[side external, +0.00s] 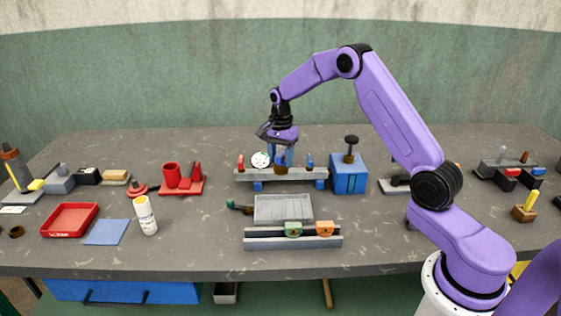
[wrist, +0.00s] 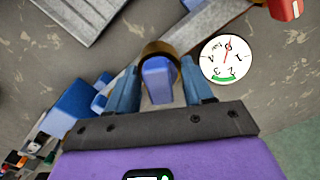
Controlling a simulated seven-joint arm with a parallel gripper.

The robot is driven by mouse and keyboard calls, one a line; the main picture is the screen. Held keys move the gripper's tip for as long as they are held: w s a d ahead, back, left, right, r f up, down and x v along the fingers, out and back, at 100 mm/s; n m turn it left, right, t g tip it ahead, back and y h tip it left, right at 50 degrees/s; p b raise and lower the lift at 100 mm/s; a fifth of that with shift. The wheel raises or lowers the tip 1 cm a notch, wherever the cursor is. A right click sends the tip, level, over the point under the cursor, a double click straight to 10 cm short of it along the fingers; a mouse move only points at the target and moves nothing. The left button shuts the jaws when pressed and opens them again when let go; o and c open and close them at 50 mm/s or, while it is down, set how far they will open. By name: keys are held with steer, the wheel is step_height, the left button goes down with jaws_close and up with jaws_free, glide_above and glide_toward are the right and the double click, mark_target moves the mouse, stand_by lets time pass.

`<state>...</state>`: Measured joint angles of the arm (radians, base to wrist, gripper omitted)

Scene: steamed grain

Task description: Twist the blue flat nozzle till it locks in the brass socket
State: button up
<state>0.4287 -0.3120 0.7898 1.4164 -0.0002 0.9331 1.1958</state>
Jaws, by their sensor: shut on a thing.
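The blue flat nozzle (wrist: 157,82) is between the two fingers of my gripper (wrist: 160,72) in the wrist view, and the gripper is shut on it. Its far end lies at the brass socket (wrist: 152,47), which shows as a curved brass rim. How deep it sits and whether it is locked cannot be seen. In the side external view my gripper (side external: 281,155) points down over the grey rail, and the brass socket (side external: 281,169) shows small below it. The nozzle is too small there to tell from the fingers.
The grey rail (side external: 300,174) carries a white dial (side external: 260,160) close beside my gripper, a red fitting (side external: 241,163) and a blue fitting (side external: 309,161). A blue box (side external: 349,180) with a black knob stands right. A grey ribbed tray (side external: 283,208) lies in front.

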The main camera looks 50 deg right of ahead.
steer(key=m, duration=0.5)
steer(key=shift+s+d, duration=0.1)
steer(key=shift+m, duration=0.7)
steer(key=m, duration=0.3)
steer(key=shift+m, duration=1.7)
steer(key=shift+m, duration=0.8)
steer(key=m, duration=0.4)
steer(key=shift+w+a, duration=0.2)
steer(key=shift+r, duration=0.1)
